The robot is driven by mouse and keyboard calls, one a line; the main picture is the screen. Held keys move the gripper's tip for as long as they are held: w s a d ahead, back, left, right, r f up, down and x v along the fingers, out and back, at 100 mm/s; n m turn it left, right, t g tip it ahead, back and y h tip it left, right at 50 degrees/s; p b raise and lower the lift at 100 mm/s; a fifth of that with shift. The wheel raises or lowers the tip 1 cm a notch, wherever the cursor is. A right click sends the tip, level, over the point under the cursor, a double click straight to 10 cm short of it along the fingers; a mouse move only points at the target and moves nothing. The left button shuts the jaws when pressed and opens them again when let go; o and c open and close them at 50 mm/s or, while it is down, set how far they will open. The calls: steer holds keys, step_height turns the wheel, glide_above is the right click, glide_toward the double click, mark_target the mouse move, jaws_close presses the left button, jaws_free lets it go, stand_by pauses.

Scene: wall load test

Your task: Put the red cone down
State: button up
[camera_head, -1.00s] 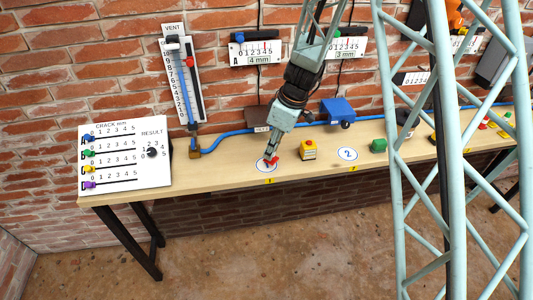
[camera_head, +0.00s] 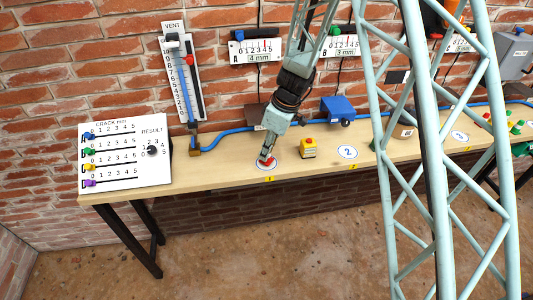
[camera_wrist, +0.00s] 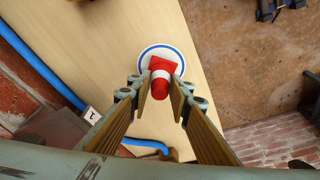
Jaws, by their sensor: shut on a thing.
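The red cone (camera_wrist: 161,78) with a white band is between the two fingers of my gripper (camera_wrist: 161,90) in the wrist view. My gripper is shut on it. The cone's square base lies over the white disc with a blue ring (camera_wrist: 144,62). In the head view the cone (camera_head: 267,164) shows as a small red patch under my gripper (camera_head: 267,158), at the disc by yellow label 1. I cannot tell whether its base touches the disc. The fingers hide part of the cone.
A yellow block with a red top (camera_head: 308,148) stands right of the cone, then a disc marked 2 (camera_head: 347,152). A blue hose (camera_head: 225,134) and a blue device (camera_head: 338,110) lie behind. A white crack board (camera_head: 125,153) stands at the left end of the bench (camera_head: 215,171).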

steer(key=shift+f, duration=0.4)
steer(key=shift+f, duration=0.15)
steer(key=o, duration=0.8)
steer(key=shift+o, duration=0.2)
steer(key=shift+r, duration=0.25)
steer(key=p+v, duration=0.1)
steer(key=v, duration=1)
steer(key=shift+r, duration=0.4)
steer(key=shift+s+d, duration=0.1)
steer(key=shift+d, duration=0.05)
